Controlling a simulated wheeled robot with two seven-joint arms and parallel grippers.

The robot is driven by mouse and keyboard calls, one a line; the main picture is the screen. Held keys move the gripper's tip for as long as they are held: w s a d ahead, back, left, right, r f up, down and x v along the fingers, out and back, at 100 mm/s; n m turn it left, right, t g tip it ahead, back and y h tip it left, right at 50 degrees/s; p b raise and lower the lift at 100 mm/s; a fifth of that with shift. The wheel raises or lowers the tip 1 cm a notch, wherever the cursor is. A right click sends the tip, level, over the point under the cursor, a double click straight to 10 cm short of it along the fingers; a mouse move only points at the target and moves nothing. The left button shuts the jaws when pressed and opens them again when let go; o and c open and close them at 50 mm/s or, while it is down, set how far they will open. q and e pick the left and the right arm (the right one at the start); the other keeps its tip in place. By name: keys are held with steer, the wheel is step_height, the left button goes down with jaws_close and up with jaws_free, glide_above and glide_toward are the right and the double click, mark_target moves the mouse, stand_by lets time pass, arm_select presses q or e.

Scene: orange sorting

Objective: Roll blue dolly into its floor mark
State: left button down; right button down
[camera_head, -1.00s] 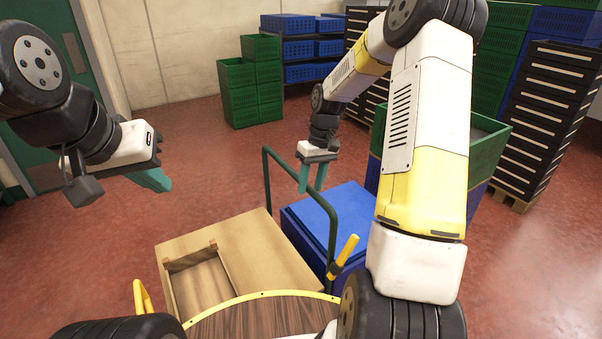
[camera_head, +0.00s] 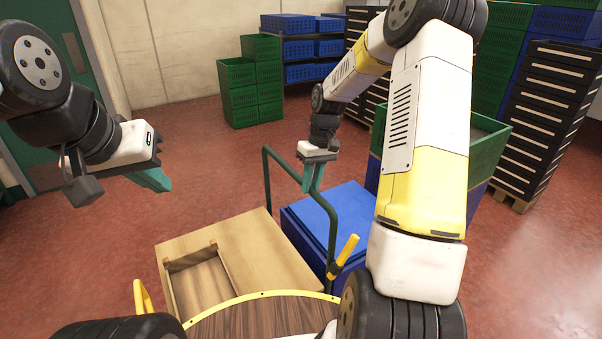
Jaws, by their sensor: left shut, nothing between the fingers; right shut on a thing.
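A dark green tubular handle (camera_head: 268,178) rises between a wooden box and a blue lidded box (camera_head: 348,208). It seems to belong to the dolly, whose deck and wheels I cannot make out. My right gripper (camera_head: 312,189) points down at the handle's top bar, with its teal fingers shut on it. My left gripper (camera_head: 158,183) hangs at the left, shut and empty, away from the handle. I cannot see a floor mark.
A wooden box (camera_head: 255,249) stands left of the handle. A wood-topped round surface with yellow edging (camera_head: 260,318) is at the bottom. A green crate (camera_head: 490,140) stands at right. Green crates (camera_head: 252,92) stand at the back. Red floor (camera_head: 195,130) is open behind.

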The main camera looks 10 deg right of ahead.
steer(key=shift+a, duration=0.1)
stand_by(0.8)
steer(key=s+a, duration=0.4)
steer(key=a, duration=0.7)
steer(key=s+a, duration=0.4)
steer(key=a, duration=0.7)
steer(key=s+a, duration=0.4)
steer(key=a, duration=0.8)
steer(key=shift+s, duration=0.25)
steer(key=shift+a, duration=0.1)
steer(key=c, duration=1.3)
jaws_free()
steer(key=shift+a, duration=0.1)
step_height(320, 180, up, 8)
steer(key=d, duration=0.1)
steer(key=shift+w+d+f, duration=0.15)
steer(key=shift+w+d, duration=0.1)
steer(key=shift+d, duration=0.05)
